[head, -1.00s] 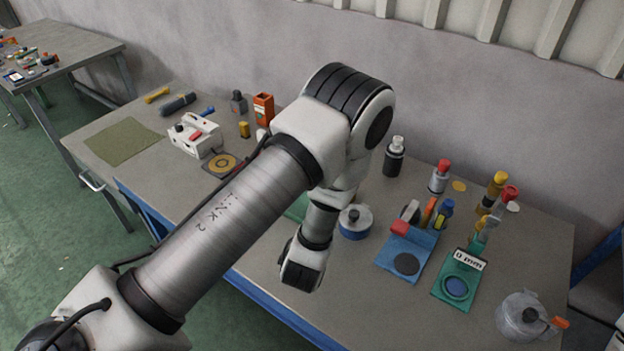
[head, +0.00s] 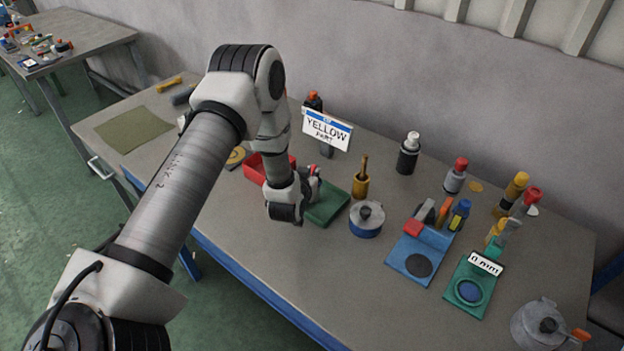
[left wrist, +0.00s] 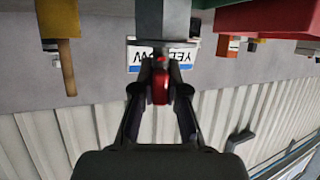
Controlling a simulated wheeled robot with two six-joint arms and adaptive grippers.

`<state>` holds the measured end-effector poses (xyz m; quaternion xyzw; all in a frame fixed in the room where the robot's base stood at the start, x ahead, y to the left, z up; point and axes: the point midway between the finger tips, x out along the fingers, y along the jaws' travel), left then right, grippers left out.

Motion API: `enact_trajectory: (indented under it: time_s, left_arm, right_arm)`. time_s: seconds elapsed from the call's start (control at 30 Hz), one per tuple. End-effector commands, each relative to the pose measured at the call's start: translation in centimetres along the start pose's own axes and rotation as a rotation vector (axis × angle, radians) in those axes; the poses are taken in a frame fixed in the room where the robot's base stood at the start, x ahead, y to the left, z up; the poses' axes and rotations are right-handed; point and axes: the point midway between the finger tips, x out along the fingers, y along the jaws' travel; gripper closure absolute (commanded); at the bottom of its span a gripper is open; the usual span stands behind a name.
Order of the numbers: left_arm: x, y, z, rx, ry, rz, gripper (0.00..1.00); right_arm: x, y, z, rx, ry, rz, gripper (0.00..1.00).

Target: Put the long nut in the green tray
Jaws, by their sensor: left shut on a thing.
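My left gripper (head: 312,184) is beside the left edge of the green tray (head: 327,208) in the head view. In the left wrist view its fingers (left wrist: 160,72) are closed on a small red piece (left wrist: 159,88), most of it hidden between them. It appears to be the long nut, but its full shape does not show. The green tray is flat and looks empty where I see it; its left part is hidden behind my wrist. My right gripper is in neither view.
A red tray (head: 256,170) lies left of my gripper, partly covered by my arm. A sign reading "YELLOW PART" (head: 328,128) stands behind. A yellow pot (head: 360,186) and a blue-based round tin (head: 367,218) stand right of the green tray. Bottles and fixtures crowd the right side.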

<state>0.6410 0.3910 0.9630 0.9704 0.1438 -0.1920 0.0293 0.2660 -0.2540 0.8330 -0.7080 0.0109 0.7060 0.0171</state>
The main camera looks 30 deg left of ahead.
Motion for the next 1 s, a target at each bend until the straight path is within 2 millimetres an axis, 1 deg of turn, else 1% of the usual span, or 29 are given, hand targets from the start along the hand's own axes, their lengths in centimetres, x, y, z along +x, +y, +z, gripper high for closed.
enact_trajectory:
  time_s: [0.03,0.2,0.23,0.3,0.57,0.67,0.77,0.87,1.0]
  left_arm:
    - [0.3,0.0,0.6,0.0,0.004,0.0,1.0]
    - [0.2,0.0,0.2,-0.001,0.004,0.0,1.0]
    - [0.2,0.0,0.3,-0.001,0.003,0.0,0.84]
    - [0.2,0.0,0.3,-0.001,0.002,0.0,0.63]
    - [0.1,0.1,0.3,-0.001,0.002,0.0,0.63]
    - [-0.2,0.1,0.4,-0.002,0.002,0.0,0.63]
    - [-1.6,0.1,0.5,-0.002,0.001,0.0,0.63]
    - [-3.9,0.1,0.7,-0.003,-0.001,0.001,0.63]
    - [-7.7,0.1,0.7,-0.003,-0.001,0.001,0.63]
  right_arm:
    - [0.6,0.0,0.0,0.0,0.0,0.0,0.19]
    - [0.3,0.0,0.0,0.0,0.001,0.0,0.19]
    - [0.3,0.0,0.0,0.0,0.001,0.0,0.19]
    - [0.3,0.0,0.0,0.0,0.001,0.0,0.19]
    - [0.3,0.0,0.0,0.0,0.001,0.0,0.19]
    - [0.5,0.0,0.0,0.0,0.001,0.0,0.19]
    - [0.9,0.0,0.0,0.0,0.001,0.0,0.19]
    - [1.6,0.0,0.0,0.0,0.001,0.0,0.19]
    - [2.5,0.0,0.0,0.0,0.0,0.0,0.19]
